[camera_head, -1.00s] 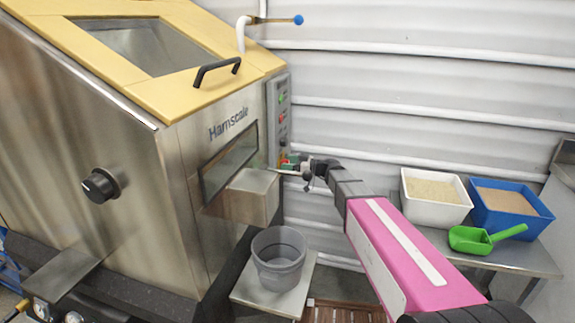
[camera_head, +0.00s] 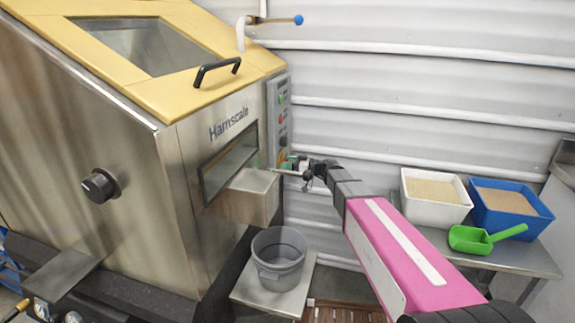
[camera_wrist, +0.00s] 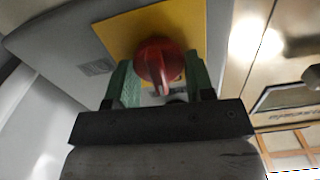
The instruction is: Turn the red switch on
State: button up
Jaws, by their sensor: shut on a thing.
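The red switch (camera_wrist: 158,60) is a round knob with a raised grip, mounted on a yellow plate (camera_wrist: 118,32) in the wrist view. The green fingers of my gripper (camera_wrist: 160,82) stand on either side of the knob and are shut on it. In the head view my gripper (camera_head: 287,165) reaches the lower end of the grey control panel (camera_head: 275,92) on the hopper machine's right side. The switch itself is hard to make out there behind the fingers.
The steel hopper machine (camera_head: 183,190) fills the left. A grey bucket (camera_head: 278,272) stands on a small stand below its chute (camera_head: 246,207). At right, a white bin (camera_head: 436,214), a blue bin (camera_head: 513,226) and a green scoop (camera_head: 470,241) sit on a metal table.

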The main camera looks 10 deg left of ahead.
jog(key=m, duration=0.4)
jog(key=shift+w, duration=0.1)
jog(key=m, duration=0.4)
jog(key=shift+w+f+m, duration=0.1)
jog(key=shift+w+m, duration=0.05)
jog(key=shift+m, duration=0.15)
jog(key=shift+w+f+m, duration=0.1)
jog(key=shift+f+m, duration=0.05)
jog(key=shift+m, duration=1.9)
jog(key=shift+f+m, duration=0.15)
jog(key=shift+m, duration=1.9)
jog(key=o, duration=0.9)
jog(key=shift+c, duration=0.2)
jog(key=shift+d, duration=0.2)
jog(key=s+d, duration=0.1)
jog(key=d, duration=0.9)
jog(key=shift+s+d, duration=0.2)
jog(key=shift+s, duration=0.05)
